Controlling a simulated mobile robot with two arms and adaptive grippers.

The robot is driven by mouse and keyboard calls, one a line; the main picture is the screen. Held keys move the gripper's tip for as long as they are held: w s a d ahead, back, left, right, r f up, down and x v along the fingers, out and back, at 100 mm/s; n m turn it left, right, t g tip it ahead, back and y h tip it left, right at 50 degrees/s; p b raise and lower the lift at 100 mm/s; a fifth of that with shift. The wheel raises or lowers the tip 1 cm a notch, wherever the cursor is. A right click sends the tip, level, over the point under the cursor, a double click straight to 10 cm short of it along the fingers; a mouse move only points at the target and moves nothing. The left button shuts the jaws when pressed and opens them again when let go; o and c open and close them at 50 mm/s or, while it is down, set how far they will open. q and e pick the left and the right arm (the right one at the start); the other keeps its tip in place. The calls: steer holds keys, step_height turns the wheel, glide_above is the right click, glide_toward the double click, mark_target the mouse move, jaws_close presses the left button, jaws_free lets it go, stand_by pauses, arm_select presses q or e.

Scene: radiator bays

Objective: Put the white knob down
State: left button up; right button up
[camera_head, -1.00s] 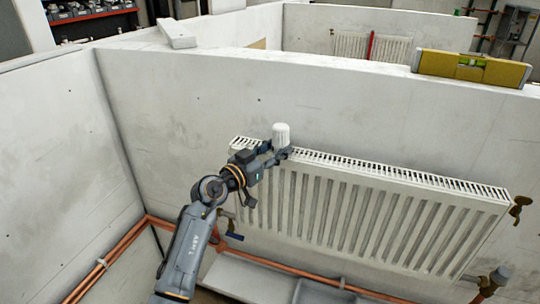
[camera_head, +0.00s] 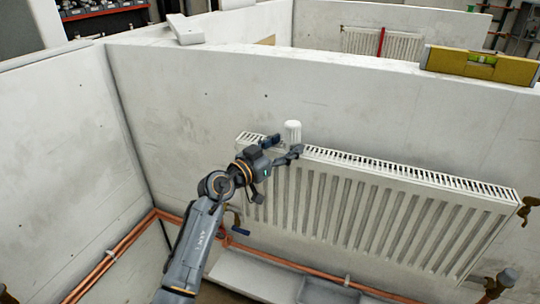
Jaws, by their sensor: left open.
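The white knob (camera_head: 293,131) stands upright at the left end of the white radiator's (camera_head: 375,205) top grille, close to the wall. My left gripper (camera_head: 284,146) is in front of it. Its jaws are open, with one finger to the left of the knob and the other at its lower right. The knob's base is partly hidden behind the fingers, and I cannot tell whether a finger touches it. My right gripper is not in view.
A yellow spirit level (camera_head: 480,66) lies on the wall top at the right. A white block (camera_head: 185,29) lies on the wall top at the left. Copper pipes (camera_head: 125,243) run low along the walls. Brass valves (camera_head: 528,209) are at the radiator's right side.

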arm_select(q)
steer(key=v, duration=1.1)
steer(key=shift+s, duration=0.2)
steer(key=shift+a, duration=0.15)
step_height(320, 180, down, 23)
steer(key=s+a+n+t+y, duration=0.1)
steer(key=s+a+n+y, duration=0.1)
steer(key=n+y, duration=0.1)
steer(key=s+a+f+n+g+y, duration=0.1)
steer(key=s+a+f+y, duration=0.3)
steer(key=f, duration=0.6)
steer(key=s+a+f+n+g, duration=0.1)
steer(key=s+f+g, duration=0.1)
steer(key=s+f, duration=0.55)
steer(key=s+a+f+n+g+y, duration=0.1)
steer(key=s+a+f+n+y, duration=0.2)
steer(key=f, duration=0.8)
steer(key=s+a+f+g, duration=0.1)
steer(key=s+f+g, duration=0.2)
steer(key=s, duration=0.9)
steer(key=s+a+f+m+g+y, duration=0.1)
steer(key=s+a+f+g, duration=0.1)
steer(key=s+f, duration=0.7)
steer(key=s+a+f+m+g, duration=0.1)
steer(key=s+f+g, duration=0.4)
steer(key=s, duration=1.1)
steer(key=shift+s+a+f+y+b, duration=0.3)
steer(key=shift+a+f+b, duration=0.1)
steer(key=shift+a+f, duration=0.25)
